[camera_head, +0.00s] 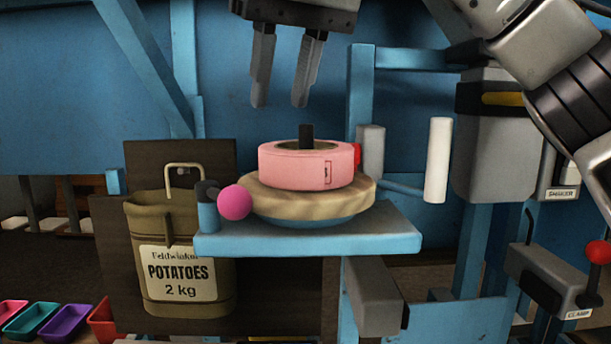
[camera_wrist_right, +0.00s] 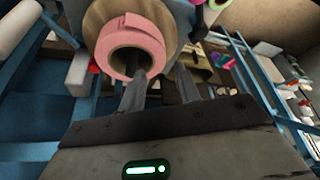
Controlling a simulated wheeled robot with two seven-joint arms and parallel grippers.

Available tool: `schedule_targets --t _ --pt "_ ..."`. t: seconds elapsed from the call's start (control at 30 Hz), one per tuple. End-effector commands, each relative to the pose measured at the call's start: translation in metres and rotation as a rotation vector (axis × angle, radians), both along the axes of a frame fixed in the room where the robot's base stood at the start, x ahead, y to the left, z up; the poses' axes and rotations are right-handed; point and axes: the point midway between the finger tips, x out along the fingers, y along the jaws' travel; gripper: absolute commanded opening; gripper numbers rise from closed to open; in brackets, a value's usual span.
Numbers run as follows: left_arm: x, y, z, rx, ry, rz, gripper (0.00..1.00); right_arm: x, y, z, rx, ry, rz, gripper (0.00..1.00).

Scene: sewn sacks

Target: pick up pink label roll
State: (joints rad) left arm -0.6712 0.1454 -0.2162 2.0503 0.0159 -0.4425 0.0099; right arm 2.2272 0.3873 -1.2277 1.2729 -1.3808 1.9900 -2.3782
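The pink label roll (camera_head: 290,170) sits flat on a round wooden disc (camera_head: 365,195), around a short dark spindle (camera_head: 306,136). My right gripper (camera_head: 280,104) is above the roll in the head view, its two fingers apart and pointing down, with nothing between them. In the right wrist view the roll (camera_wrist_right: 112,40) is at the upper left, past the fingertips (camera_wrist_right: 160,75), and its hole shows. The fingers do not touch the roll. My left gripper is out of view.
A blue shelf (camera_head: 390,238) bears the disc. A pink knob (camera_head: 235,203) stands at its front left. A white roller (camera_head: 438,160) and grey box (camera_head: 497,140) are at right. Coloured trays (camera_head: 65,320) lie lower left.

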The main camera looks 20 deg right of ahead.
Motion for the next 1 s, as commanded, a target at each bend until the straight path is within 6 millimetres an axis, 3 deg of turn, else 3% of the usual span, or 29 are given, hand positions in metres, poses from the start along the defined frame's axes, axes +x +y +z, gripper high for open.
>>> schedule_targets --t 0.6,0.87,0.9,1.0 --pt "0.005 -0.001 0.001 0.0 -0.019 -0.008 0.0 0.028 0.003 -0.063 0.001 0.0 -0.001 0.33" --pt "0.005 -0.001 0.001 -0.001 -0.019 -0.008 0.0 0.029 0.004 -0.067 0.001 -0.001 0.0 0.33" --pt "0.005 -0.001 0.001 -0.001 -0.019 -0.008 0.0 0.029 0.004 -0.067 0.001 -0.001 0.0 0.3" --pt "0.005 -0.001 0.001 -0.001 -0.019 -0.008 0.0 0.029 0.004 -0.067 0.001 -0.001 0.0 0.02"
